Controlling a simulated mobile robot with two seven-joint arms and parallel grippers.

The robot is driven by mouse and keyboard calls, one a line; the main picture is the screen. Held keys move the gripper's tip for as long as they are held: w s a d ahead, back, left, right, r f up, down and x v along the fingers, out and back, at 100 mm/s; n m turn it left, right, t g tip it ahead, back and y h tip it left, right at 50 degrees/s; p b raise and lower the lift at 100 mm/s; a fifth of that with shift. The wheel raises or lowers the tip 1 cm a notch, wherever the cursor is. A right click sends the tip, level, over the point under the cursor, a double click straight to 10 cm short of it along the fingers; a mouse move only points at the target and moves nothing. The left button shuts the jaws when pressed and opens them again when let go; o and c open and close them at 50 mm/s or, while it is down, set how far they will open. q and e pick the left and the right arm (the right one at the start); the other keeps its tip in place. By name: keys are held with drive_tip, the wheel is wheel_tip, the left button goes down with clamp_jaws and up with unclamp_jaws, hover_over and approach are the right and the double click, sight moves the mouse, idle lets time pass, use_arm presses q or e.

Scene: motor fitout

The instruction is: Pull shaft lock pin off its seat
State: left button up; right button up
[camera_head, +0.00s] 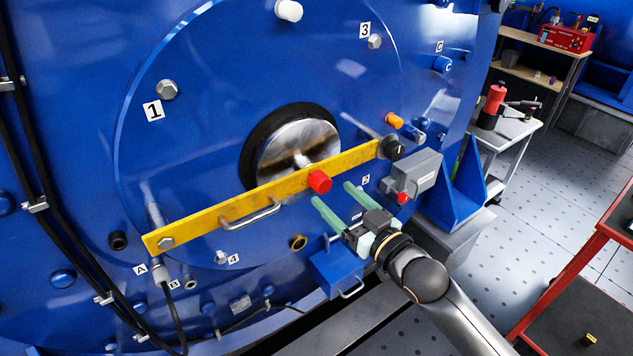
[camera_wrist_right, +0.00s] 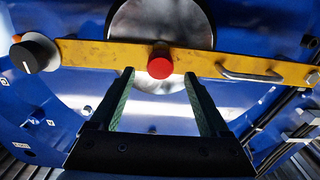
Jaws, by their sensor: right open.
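The shaft lock pin appears as a red knob (camera_head: 319,181) on the middle of a yellow bar (camera_head: 215,210), in front of the shiny round shaft end (camera_head: 303,147). In the right wrist view the red knob (camera_wrist_right: 160,62) lies ahead of my fingers, about midway between them. My right gripper (camera_head: 333,193) is open and empty, with green fingers pointing toward the bar. It is just below and right of the knob. In the right wrist view my right gripper (camera_wrist_right: 160,88) shows a wide gap, and the knob looks beyond the fingertips. My left gripper is not in view.
The yellow bar carries a metal handle (camera_head: 250,215) and ends at a black knob (camera_head: 392,148). A grey box (camera_head: 413,172) juts out right of my gripper. A blue box (camera_head: 337,270) sits below it. A grey cart (camera_head: 505,130) and red-framed table (camera_head: 575,270) stand right, with floor between.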

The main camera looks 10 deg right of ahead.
sight(325, 187)
drive_tip(key=x, duration=0.3)
drive_tip(key=shift+w+a+r+p, duration=0.1)
drive_tip(key=shift+w+p, duration=0.1)
drive_tip(key=shift+p, duration=0.1)
drive_tip(key=shift+w+a, duration=0.2)
drive_tip(key=shift+w, duration=0.35)
use_arm(q)
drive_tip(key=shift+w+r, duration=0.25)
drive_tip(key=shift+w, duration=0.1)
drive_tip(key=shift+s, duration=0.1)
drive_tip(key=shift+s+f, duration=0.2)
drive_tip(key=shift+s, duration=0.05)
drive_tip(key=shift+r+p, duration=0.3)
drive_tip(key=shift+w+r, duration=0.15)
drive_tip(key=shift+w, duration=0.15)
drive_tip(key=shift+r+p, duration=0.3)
drive_tip(key=shift+p, duration=0.05)
